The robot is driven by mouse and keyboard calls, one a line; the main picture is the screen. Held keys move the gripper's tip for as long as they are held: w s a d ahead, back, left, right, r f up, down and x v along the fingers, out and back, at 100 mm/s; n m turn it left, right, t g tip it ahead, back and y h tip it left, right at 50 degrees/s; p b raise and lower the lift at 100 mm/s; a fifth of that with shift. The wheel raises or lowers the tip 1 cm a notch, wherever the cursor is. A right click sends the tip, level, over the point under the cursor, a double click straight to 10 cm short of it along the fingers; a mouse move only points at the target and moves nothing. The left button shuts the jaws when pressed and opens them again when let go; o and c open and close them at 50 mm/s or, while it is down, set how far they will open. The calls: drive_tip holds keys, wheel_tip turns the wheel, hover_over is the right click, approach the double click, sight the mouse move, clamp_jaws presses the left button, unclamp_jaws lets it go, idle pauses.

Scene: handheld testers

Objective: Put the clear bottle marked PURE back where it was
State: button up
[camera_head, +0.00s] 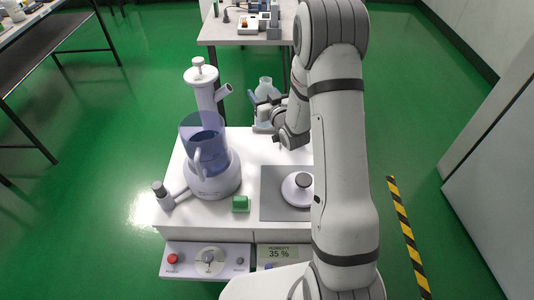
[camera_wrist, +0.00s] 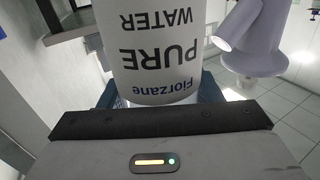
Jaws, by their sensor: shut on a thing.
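The clear bottle marked PURE (camera_head: 265,83) shows in the head view just beyond the far edge of the white worktop. In the wrist view the bottle's white label (camera_wrist: 155,50) reads Fiorzane PURE WATER upside down and fills the upper middle. My gripper (camera_head: 268,104) is shut on the bottle, and its dark pad crosses the wrist view under the label. The bottle's lower part is mostly hidden by my gripper and a blue part beside it. I cannot tell whether anything supports its base.
A farther table (camera_head: 225,32) holds small instruments.

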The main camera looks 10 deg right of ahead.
drive_tip(key=w+f+n+y+b, duration=0.1)
drive_tip(key=w+f+b, duration=0.2)
drive_tip(key=f+b, duration=0.5)
wheel_tip(320, 180, down, 5)
drive_tip(key=shift+w+d+r+n+y+b, duration=0.1)
drive_tip(key=shift+w+d+n+y+b, duration=0.2)
drive_tip(key=shift+d+b, duration=0.05)
drive_tip(key=o, duration=1.3)
